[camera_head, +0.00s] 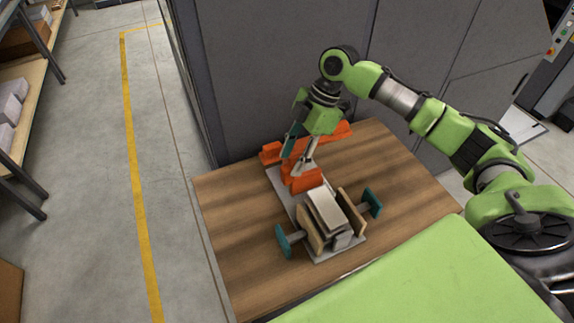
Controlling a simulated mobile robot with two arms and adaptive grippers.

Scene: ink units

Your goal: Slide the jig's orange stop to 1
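The jig (322,252) lies on a wooden table, with a pale grey base plate. An orange block (306,182) sits across the plate near its far end, and a longer orange bar (334,133) lies behind it. I cannot tell for certain which orange part is the stop, and no scale marks are readable. My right gripper (297,160) points down at the orange parts, its fingers partly covering them. Orange shows between and around the fingers; whether they grip it is unclear. My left gripper is not in view.
Nearer on the jig, a pale block (324,209) sits between wooden jaws with teal handles (371,202) on both sides. The wooden table (235,225) is bare to the left and right. Grey cabinets (275,75) stand close behind. A shelf rack (30,110) stands far left.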

